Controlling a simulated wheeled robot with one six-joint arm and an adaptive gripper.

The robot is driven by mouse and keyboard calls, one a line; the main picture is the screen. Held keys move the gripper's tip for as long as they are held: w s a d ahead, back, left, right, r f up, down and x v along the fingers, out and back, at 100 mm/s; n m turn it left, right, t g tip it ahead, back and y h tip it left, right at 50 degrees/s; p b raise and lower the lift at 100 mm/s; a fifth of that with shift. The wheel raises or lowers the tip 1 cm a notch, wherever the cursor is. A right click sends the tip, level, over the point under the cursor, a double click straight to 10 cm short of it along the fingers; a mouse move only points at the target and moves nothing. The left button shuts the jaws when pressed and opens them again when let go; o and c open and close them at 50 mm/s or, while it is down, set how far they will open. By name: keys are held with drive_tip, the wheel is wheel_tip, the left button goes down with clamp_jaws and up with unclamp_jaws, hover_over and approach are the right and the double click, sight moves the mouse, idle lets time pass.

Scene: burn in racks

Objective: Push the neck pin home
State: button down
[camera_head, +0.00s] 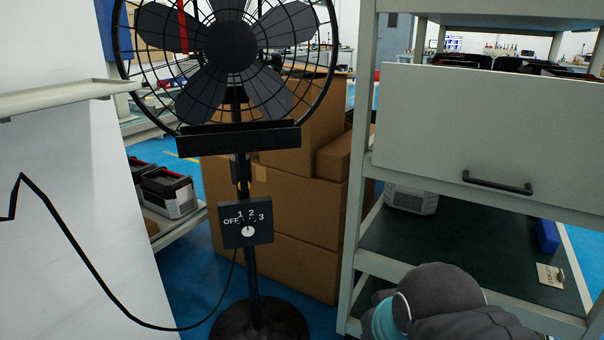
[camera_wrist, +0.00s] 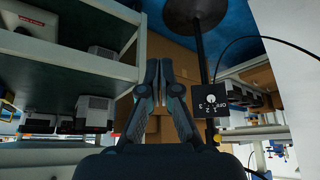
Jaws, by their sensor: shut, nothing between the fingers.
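The black pedestal fan (camera_head: 231,46) stands upright at left centre of the head view, with its control box (camera_head: 246,224) on the pole and the dial near 1. A dark collar (camera_head: 241,168) sits on its neck above the box. I cannot make out the neck pin clearly. In the wrist view, which is upside down, the fan's control box (camera_wrist: 210,100) is right of my gripper, and a small yellow spot (camera_wrist: 216,139) shows by the pole. My gripper (camera_wrist: 160,63) is shut and empty, apart from the pole. The head view does not show its fingers.
Cardboard boxes (camera_head: 290,220) stand behind the fan. A shelf rack with a drawer front (camera_head: 480,140) is close on the right, and a white panel (camera_head: 60,240) on the left. A black cable (camera_head: 105,292) runs to the fan. Blue floor shows between.

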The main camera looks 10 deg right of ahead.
drive_tip(key=shift+w, duration=0.4)
drive_tip(key=shift+a, duration=0.1)
